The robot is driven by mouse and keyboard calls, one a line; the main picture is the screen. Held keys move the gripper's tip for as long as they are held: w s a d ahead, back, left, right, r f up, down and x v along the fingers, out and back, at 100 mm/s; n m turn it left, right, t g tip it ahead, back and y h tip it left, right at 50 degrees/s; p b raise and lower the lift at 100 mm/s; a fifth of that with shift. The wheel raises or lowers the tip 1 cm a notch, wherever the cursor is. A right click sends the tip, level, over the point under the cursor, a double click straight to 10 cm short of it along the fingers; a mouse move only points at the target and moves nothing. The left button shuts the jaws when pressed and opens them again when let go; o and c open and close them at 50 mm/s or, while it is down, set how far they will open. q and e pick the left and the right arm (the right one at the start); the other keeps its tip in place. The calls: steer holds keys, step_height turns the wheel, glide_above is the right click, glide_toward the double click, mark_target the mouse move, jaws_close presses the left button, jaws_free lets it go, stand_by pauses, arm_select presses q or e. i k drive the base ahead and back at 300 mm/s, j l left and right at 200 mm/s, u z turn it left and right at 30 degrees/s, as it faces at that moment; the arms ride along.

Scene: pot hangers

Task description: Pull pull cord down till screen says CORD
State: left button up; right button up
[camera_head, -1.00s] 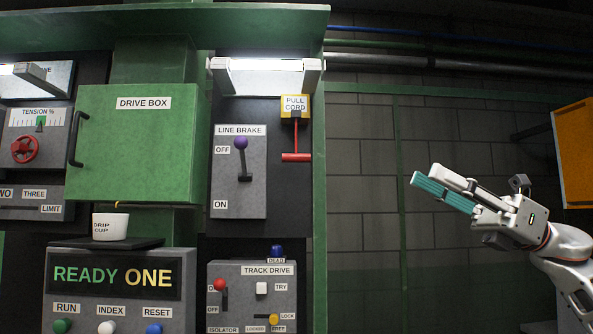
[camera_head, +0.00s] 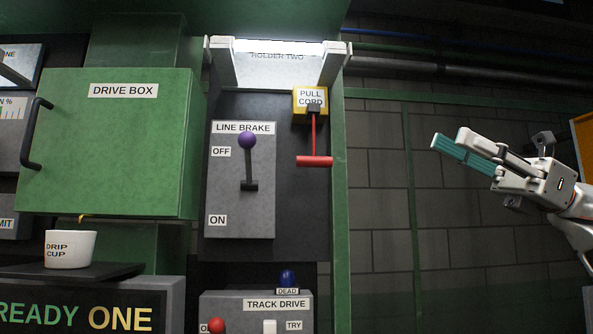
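The pull cord is a red cord with a red crossbar handle (camera_head: 314,161). It hangs from a yellow box labelled PULL CORD (camera_head: 310,101), right of the line brake panel. The screen (camera_head: 75,318) at the lower left reads READY ONE, its lower part cut off by the frame edge. My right gripper (camera_head: 447,146) is right of the handle, apart from it, pointing left in front of the brick wall. It touches nothing that I can see. My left gripper is not in view.
A line brake lever with a purple knob (camera_head: 247,141) stands left of the cord. A lamp-lit holder (camera_head: 277,66) is above. The green post (camera_head: 340,220) stands just right of the handle. A drip cup (camera_head: 70,249) sits on a shelf. Space before the brick wall is clear.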

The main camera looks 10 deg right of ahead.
mark_target(314, 161)
steer(key=i+j, duration=0.25)
steer(key=i, duration=0.2)
steer(key=i+j, duration=0.2)
steer(key=i, duration=0.25)
